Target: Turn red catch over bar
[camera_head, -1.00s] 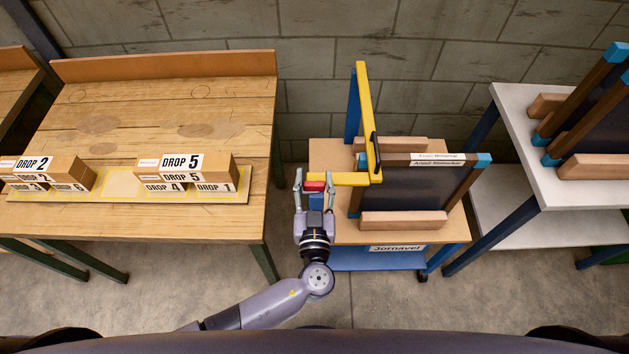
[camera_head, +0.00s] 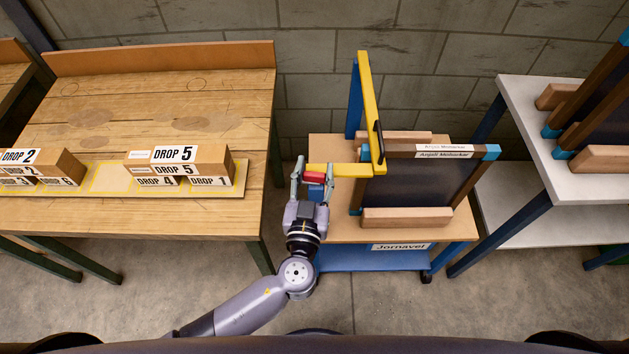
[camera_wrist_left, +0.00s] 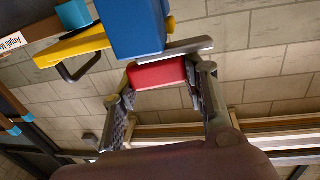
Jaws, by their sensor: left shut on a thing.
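The red catch (camera_head: 315,177) sits at the left end of the yellow bar (camera_head: 339,170) in the head view, on top of a blue post (camera_head: 316,192). In the left wrist view the red catch (camera_wrist_left: 157,74) lies between my fingers, beside the blue post (camera_wrist_left: 132,27). The yellow bar (camera_wrist_left: 70,47) shows behind the post. My left gripper (camera_head: 313,172) is shut on the red catch, one finger on each side. Whether the catch lies over the bar is hard to tell. My right gripper is not in view.
A yellow arm with a black handle (camera_head: 378,143) rises over the cart (camera_head: 430,229), beside dark framed panels (camera_head: 425,183) in wooden blocks. A wooden table with DROP boxes (camera_head: 180,165) stands left. A grey table (camera_head: 590,185) stands right.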

